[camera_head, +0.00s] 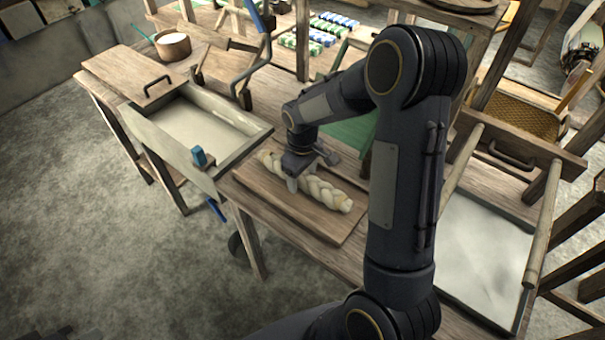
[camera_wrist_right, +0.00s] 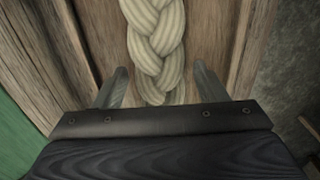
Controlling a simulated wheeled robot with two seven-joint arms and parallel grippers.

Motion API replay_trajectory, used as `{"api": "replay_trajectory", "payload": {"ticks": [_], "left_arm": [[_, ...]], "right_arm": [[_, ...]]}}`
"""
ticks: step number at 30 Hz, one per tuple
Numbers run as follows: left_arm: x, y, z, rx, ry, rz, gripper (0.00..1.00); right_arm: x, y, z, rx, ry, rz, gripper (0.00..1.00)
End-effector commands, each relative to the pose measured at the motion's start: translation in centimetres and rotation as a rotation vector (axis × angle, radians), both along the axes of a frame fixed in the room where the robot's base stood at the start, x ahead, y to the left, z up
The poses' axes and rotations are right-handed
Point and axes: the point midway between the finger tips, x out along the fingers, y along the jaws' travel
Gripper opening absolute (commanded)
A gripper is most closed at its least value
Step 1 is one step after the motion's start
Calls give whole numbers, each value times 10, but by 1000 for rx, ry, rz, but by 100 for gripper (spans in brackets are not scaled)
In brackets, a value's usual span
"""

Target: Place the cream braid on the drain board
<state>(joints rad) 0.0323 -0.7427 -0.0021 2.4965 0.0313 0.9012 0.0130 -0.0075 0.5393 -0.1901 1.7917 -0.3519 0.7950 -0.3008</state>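The cream braid (camera_head: 322,192) lies on a flat wooden board (camera_head: 290,203) on the bench in the head view. In the right wrist view the braid (camera_wrist_right: 155,35) runs from the top edge down between the fingers. My right gripper (camera_head: 293,184) is over the braid's middle. Its two fingers (camera_wrist_right: 160,88) are apart, one on each side of the braid, with small gaps showing. Part of the braid is hidden by the gripper. My left gripper is not in view. A wooden board with a black handle (camera_head: 137,72) lies by the basin; I cannot tell whether it is the drain board.
A pale tray (camera_head: 485,255) is at right. Rolled green, blue and white bundles (camera_head: 325,38) lie at the back.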

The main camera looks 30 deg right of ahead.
Motion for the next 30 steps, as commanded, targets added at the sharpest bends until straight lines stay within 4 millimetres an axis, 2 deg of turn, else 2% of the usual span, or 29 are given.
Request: {"api": "replay_trajectory", "payload": {"ticks": [8, 13, 17, 24, 30], "left_arm": [[0, 0, 0, 0, 0, 0, 0], [0, 0, 3, 0, 0, 0, 0], [0, 0, 2, 0, 0, 0, 0], [0, 0, 2, 0, 0, 0, 0], [0, 0, 3, 0, 0, 0, 0]], "right_arm": [[0, 0, 0, 0, 0, 0, 70], [1, 0, 11, -1, -4, 0, 70], [1, 0, 34, 0, -7, -1, 70], [1, 0, 87, 0, -6, -1, 70], [1, 0, 115, 0, -3, 0, 70]]}}
